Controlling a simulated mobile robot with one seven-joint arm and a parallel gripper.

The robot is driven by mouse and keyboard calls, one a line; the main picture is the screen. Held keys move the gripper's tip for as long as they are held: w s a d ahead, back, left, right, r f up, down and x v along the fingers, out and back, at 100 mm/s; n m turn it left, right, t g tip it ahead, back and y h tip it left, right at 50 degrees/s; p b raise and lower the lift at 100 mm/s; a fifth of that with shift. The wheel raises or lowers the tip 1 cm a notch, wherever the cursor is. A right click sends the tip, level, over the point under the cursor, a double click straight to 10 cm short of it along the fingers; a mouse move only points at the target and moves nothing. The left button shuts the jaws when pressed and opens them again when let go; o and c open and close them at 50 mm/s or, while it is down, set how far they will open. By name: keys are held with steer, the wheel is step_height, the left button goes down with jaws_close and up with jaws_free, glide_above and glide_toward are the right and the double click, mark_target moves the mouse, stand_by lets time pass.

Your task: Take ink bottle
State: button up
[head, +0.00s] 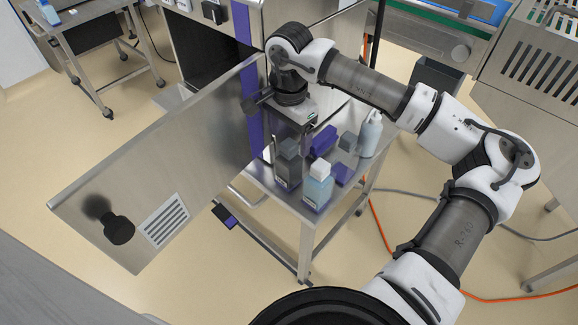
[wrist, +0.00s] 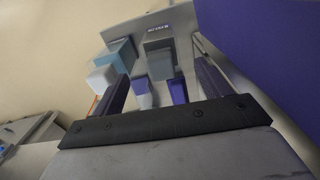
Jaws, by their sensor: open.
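The bottles stand on a small steel table (head: 263,184). A dark grey bottle (head: 287,172) stands upright near its left edge. A light blue bottle with a white cap (head: 317,189) stands beside it at the front corner. Which one is the ink bottle I cannot tell for certain. My gripper (head: 289,133) is open and empty, just above the dark grey bottle in the head view. In the wrist view, my gripper (wrist: 161,90) has its fingers apart, with the grey bottle (wrist: 159,62) between them and the light blue bottle (wrist: 122,54) to the left. I see no contact.
Purple blocks (head: 323,140), a grey block (head: 347,141) and a pale spray bottle (head: 369,136) stand close by on the table. A large open steel door (head: 165,165) is just left of my gripper; a purple panel (wrist: 250,55) fills the wrist view's right side.

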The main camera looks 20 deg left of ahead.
mark_target(289, 156)
steer(key=shift+w+f+p, duration=0.1)
steer(key=shift+f+p, duration=0.85)
steer(key=shift+f, duration=2.85)
steer(key=c, duration=1.3)
steer(key=shift+r, duration=0.1)
